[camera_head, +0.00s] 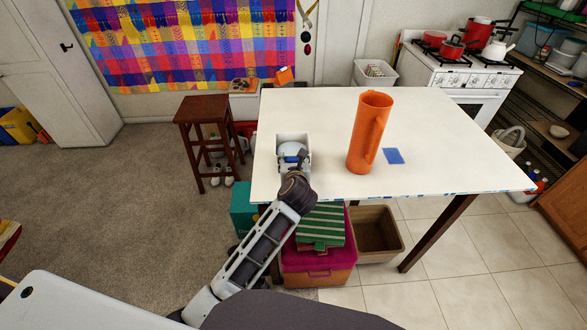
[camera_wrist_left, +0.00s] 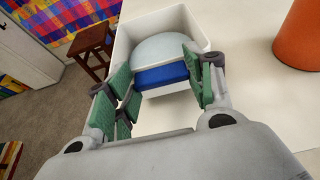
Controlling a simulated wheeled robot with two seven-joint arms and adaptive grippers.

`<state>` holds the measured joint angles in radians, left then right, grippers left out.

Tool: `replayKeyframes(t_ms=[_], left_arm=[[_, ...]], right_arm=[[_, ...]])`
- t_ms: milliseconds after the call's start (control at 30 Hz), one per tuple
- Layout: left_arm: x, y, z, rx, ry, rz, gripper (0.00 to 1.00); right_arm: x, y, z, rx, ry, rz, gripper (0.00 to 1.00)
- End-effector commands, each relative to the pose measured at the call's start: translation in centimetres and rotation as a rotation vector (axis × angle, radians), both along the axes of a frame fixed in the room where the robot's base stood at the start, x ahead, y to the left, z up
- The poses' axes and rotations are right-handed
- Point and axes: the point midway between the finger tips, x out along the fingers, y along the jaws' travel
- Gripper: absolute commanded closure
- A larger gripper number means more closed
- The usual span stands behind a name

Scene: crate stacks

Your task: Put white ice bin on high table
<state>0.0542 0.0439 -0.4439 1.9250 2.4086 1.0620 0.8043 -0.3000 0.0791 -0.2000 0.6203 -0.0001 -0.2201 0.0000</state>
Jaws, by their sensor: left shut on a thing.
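The white ice bin (camera_head: 291,138) is at the left edge of the white-topped high table (camera_head: 440,125). It looks upright, and I cannot tell whether its base touches the tabletop. In the left wrist view the green-padded fingers of this gripper (camera_wrist_left: 160,88) stand on both sides of the bin's near end. My right gripper is out of view.
An orange pitcher (camera_head: 368,132) stands on the table, right of the bin, with a blue square (camera_head: 394,156) beside it. A dark wooden stool (camera_head: 203,109) stands left of the table. Boxes and a brown crate (camera_head: 398,243) are below its front edge. The right tabletop is clear.

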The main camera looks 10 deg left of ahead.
Motion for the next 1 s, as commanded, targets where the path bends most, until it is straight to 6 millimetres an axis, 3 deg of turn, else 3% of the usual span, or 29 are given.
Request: replayKeyframes(t_ms=[300, 767, 800, 933, 1000], left_arm=[[0.0, 0.0, -3.0, 0.002, 0.001, -0.001, 0.73], [0.0, 0.0, -3.5, 0.000, 0.000, 0.000, 0.73], [0.0, 0.0, -3.5, 0.001, 0.000, 0.000, 0.44], [0.0, 0.0, -3.5, 0.001, 0.000, 0.000, 0.28], [0.0, 0.0, -3.5, 0.001, 0.000, 0.000, 0.25]], right_arm=[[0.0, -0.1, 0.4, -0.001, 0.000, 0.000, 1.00], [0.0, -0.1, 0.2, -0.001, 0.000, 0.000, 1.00], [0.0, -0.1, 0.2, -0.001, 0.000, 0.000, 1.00], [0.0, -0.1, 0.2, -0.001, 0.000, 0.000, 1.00], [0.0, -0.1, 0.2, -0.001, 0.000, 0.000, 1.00]])
